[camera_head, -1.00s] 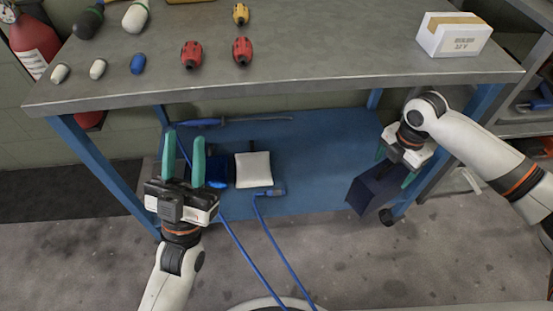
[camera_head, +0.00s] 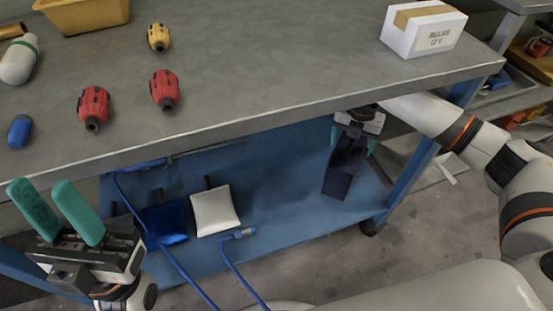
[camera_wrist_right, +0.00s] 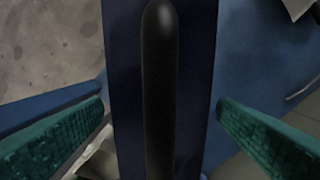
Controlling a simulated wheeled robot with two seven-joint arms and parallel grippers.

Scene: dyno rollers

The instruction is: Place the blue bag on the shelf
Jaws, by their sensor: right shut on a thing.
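My right gripper (camera_head: 354,148) is shut on a dark blue, box-like bag (camera_head: 343,172). The bag hangs tilted beneath the tabletop, over the right part of the blue lower shelf (camera_head: 285,185); whether it touches the shelf I cannot tell. In the right wrist view the bag (camera_wrist_right: 195,90) fills the middle, with a black handle (camera_wrist_right: 159,90) along it and a green finger on each side. A brighter blue bag (camera_head: 166,224) and a white bag (camera_head: 214,210) lie on the shelf further left. My left gripper (camera_head: 52,195) is open and empty at the lower left.
The grey tabletop (camera_head: 270,75) overhangs the shelf. A blue table leg (camera_head: 413,177) stands right of the held bag. Blue cables (camera_head: 232,262) trail off the shelf's front. Red tools (camera_head: 164,90) and a white box (camera_head: 423,28) lie on top. Shelf between white and held bags is clear.

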